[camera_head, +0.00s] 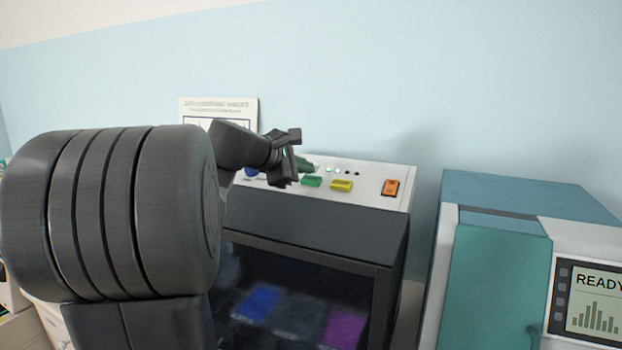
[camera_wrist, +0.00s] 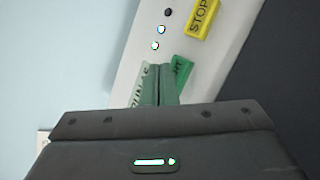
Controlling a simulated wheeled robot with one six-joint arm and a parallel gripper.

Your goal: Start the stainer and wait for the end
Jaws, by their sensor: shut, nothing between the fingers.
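The stainer (camera_head: 312,230) is a dark cabinet with a white top panel and a glass front, with blue and purple patches showing inside. On its panel are a green button (camera_head: 312,181), a yellow button (camera_head: 341,186) and an orange switch (camera_head: 391,187). My gripper (camera_head: 306,166) is over the panel near the green button. In the wrist view its shut, empty fingers (camera_wrist: 160,84) overlap the green button (camera_wrist: 182,72), hiding part of it. I cannot tell whether they touch it. The yellow button (camera_wrist: 203,17) reads STOP.
Small indicator lights (camera_head: 337,171) sit on the panel, some lit and some dark. A teal and white machine (camera_head: 497,265) stands at the right, its screen (camera_head: 594,300) reading READY. A paper notice (camera_head: 243,112) is on the wall behind. My arm hides the left side.

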